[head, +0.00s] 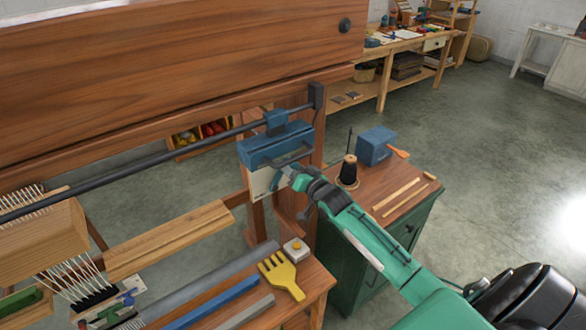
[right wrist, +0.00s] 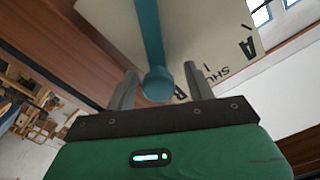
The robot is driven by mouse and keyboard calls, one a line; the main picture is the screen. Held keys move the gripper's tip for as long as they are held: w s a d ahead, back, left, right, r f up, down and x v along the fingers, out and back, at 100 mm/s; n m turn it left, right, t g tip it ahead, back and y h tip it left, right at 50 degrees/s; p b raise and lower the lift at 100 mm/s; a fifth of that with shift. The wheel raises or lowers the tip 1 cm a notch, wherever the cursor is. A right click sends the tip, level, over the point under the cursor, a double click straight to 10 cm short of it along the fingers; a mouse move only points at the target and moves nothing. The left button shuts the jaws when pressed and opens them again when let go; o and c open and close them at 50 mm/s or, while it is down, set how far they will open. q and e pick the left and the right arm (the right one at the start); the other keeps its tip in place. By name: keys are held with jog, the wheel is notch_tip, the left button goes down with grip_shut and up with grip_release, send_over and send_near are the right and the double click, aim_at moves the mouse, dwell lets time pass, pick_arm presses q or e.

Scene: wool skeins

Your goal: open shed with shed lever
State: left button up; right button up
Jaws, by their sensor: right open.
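The shed lever is a teal bar with a rounded end (right wrist: 157,82) in the right wrist view. It hangs in front of a pale plate (right wrist: 205,40) with dark lettering, partly hidden. In the head view the plate (head: 262,182) sits below a blue housing (head: 275,146) on the loom's dark rail. My right gripper (right wrist: 159,80) is open, with one finger on each side of the lever's end and gaps visible on both sides. In the head view my right gripper (head: 287,178) is at the plate, and its fingertips are hard to make out. My left gripper is not in view.
The loom's wooden beam (head: 170,55) spans the upper left. A yellow comb (head: 281,275) and a white button box (head: 295,250) lie on the front bench. A green cabinet (head: 395,240) with a thread cone (head: 348,170) and blue box (head: 376,146) stands beside my right arm.

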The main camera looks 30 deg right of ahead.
jog(key=shift+s+f, duration=0.1)
jog(key=shift+s, duration=0.2)
jog(key=s+d+b, duration=0.1)
jog(key=s+b, duration=0.2)
jog(key=s, duration=1)
jog(key=shift+b, duration=0.3)
